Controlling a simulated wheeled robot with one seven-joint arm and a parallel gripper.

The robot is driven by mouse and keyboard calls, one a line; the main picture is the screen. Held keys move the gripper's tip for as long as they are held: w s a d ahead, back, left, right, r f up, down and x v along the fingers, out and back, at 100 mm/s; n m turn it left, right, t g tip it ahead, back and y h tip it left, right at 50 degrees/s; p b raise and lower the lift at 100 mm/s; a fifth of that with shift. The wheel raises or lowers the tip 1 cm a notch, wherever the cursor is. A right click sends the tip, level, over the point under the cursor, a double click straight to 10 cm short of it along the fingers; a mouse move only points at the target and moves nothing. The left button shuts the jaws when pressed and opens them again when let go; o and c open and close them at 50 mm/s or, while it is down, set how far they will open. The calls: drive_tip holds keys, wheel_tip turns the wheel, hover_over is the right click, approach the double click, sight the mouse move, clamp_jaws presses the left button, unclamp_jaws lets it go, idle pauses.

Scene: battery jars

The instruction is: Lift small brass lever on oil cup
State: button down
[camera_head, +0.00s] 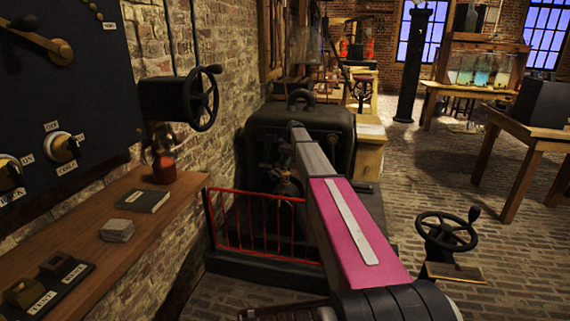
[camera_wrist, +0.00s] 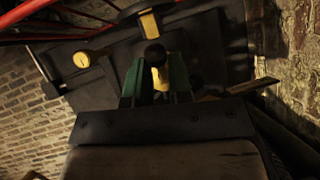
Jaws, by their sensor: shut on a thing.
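In the wrist view, the green fingers of my gripper (camera_wrist: 157,82) are closed on either side of a small brass lever (camera_wrist: 158,78) with a dark rounded top (camera_wrist: 154,54). The fingers hide most of its lower part. Another brass piece (camera_wrist: 149,22) lies just beyond it, and a round brass disc (camera_wrist: 81,60) is to the left. I cannot tell clearly which part is the oil cup. In the head view, my arm reaches to the dark machine (camera_head: 325,130); the lever is too small and shadowed to make out there.
A red railing (camera_head: 262,222) stands before the machine, left of my arm. A wooden shelf (camera_head: 125,235) with a book (camera_head: 143,200) and a red jar (camera_head: 164,170) runs along the left brick wall. A handwheel (camera_head: 447,232) is at right. Open brick floor lies to the right.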

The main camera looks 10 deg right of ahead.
drive_tip(key=c, duration=1)
unclamp_jaws()
drive_tip(key=shift+c, duration=0.2)
drive_tip(key=shift+r, duration=0.1)
